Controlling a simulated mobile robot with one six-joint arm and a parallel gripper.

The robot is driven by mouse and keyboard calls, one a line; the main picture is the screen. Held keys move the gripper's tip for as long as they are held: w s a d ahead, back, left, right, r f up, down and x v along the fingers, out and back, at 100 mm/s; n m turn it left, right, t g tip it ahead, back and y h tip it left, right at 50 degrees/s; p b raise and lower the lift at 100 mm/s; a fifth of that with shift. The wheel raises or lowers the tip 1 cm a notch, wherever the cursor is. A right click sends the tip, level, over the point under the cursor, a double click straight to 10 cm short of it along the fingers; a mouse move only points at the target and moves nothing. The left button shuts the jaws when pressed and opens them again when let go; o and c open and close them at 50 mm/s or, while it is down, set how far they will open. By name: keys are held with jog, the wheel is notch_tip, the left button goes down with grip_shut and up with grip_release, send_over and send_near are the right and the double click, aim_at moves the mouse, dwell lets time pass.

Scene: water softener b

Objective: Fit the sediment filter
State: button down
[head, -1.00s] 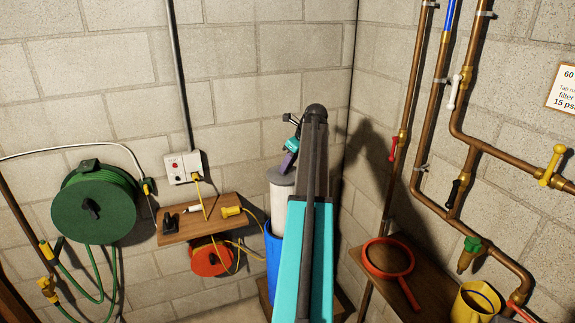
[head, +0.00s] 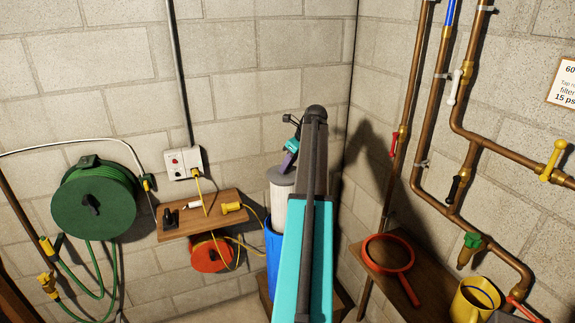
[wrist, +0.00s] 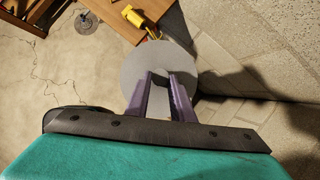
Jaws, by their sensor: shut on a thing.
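The sediment filter (head: 280,205) is a white upright cylinder with a grey top. In the head view it stands in the mouth of a blue housing (head: 273,248), its upper part above the rim. My gripper (head: 287,163) is at the filter's top, its purple fingers shut on it. In the wrist view the filter's round grey top (wrist: 160,58) lies under the two fingers of my gripper (wrist: 161,76). My arm hides the right side of the filter and housing in the head view. The filter's lower end is hidden.
A small wooden shelf (head: 205,222) with a yellow plug is left of the filter. An orange reel (head: 210,256) hangs below it. At right a bench (head: 383,287) bears a red ring wrench (head: 390,262) and yellow mug (head: 474,303). Copper pipes (head: 428,110) run along the right wall.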

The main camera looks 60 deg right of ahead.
jog(key=shift+f+b, duration=1.75)
jog(key=shift+f, duration=5.7)
dwell(0.5)
